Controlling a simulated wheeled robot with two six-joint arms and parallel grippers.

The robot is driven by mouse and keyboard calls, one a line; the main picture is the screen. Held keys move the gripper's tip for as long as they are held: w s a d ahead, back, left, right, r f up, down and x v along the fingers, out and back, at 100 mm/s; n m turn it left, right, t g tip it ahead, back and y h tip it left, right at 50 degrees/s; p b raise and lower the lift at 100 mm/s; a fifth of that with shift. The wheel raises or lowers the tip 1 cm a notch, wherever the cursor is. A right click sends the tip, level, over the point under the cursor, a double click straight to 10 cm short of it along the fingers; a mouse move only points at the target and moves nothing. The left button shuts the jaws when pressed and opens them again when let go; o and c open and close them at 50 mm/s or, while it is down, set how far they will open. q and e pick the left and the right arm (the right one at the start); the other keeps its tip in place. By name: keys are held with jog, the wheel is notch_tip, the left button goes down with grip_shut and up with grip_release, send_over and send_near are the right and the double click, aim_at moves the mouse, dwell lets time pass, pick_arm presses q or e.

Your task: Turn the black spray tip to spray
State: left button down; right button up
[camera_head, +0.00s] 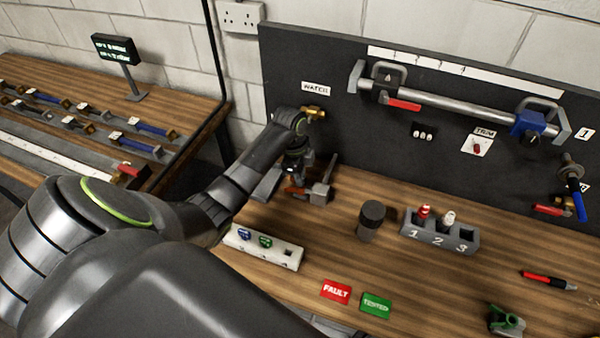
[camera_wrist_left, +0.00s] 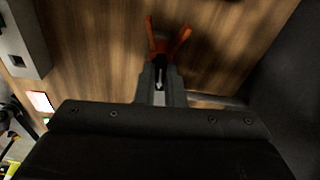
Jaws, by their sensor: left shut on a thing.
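My left gripper (camera_head: 295,168) is low over the back left of the bench, below the WATCH label. It is shut on a tool with orange-red handles (camera_wrist_left: 168,38), whose two prongs spread in a V beyond the fingers in the left wrist view. The tool's orange part also shows low by the gripper in the head view (camera_head: 294,190). A blue block (camera_head: 528,122) on the panel's rail at the right has a small black knob (camera_head: 532,139) on its front. I cannot tell whether this knob is the spray tip. My right gripper is not in view.
A grey metal tool (camera_head: 320,192) stands just right of the gripper. A black cylinder (camera_head: 370,220), a numbered holder (camera_head: 440,235), a white strip (camera_head: 265,248) and FAULT (camera_head: 336,291) and TESTED (camera_head: 376,304) plates lie forward. The dark panel (camera_head: 310,130) rises behind.

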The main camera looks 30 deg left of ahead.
pick_arm(q)
jog(key=shift+r+n+p, duration=0.15)
jog(key=shift+n+p, duration=0.5)
jog(key=shift+n, duration=0.95)
jog(key=n+t, duration=0.1)
jog(key=n, duration=0.4)
jog(key=shift+y, duration=0.3)
jog(key=shift+n, duration=0.3)
jog(key=n, duration=0.4)
jog(key=shift+y, duration=0.3)
jog(key=n, duration=0.4)
jog(key=shift+n+y, duration=0.3)
